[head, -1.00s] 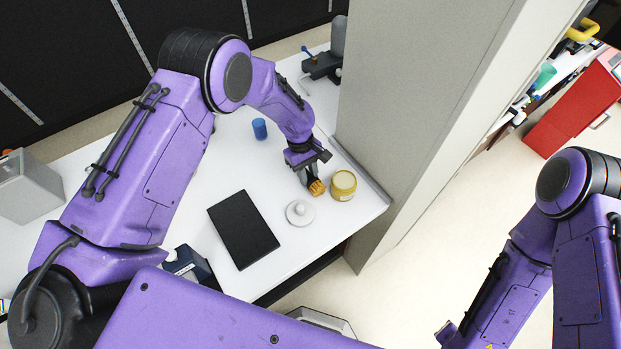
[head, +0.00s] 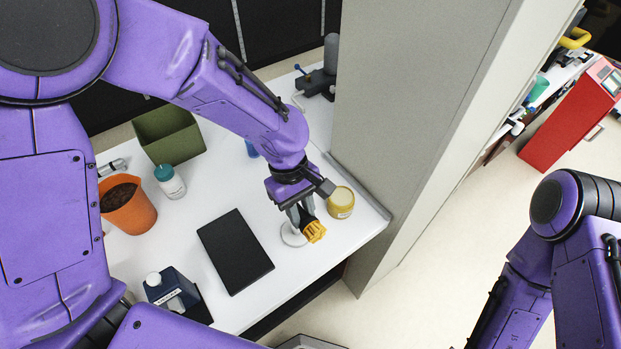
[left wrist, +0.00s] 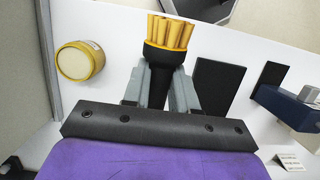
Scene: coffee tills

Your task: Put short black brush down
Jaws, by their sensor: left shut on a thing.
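The short black brush shows its yellow bristles (head: 314,231) in the head view, below my left gripper (head: 304,214). In the left wrist view the brush (left wrist: 164,55) has a black body and a ring of thick yellow bristles. My left gripper (left wrist: 161,85) is shut on its black body, bristles pointing away from the wrist. The brush is over the white table near the round white lid (head: 291,238), which it partly hides. Whether the brush touches the table is unclear. My right arm is at the right edge of the head view; its gripper is not visible.
A yellow-lidded jar (head: 341,200) stands just right of the brush. A black flat pad (head: 235,250) lies to its left. A dark blue bottle (head: 171,288), orange pot (head: 128,207), teal-capped bottle (head: 171,184) and green bin (head: 167,137) stand farther left. A grey pillar (head: 405,110) borders the table's right side.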

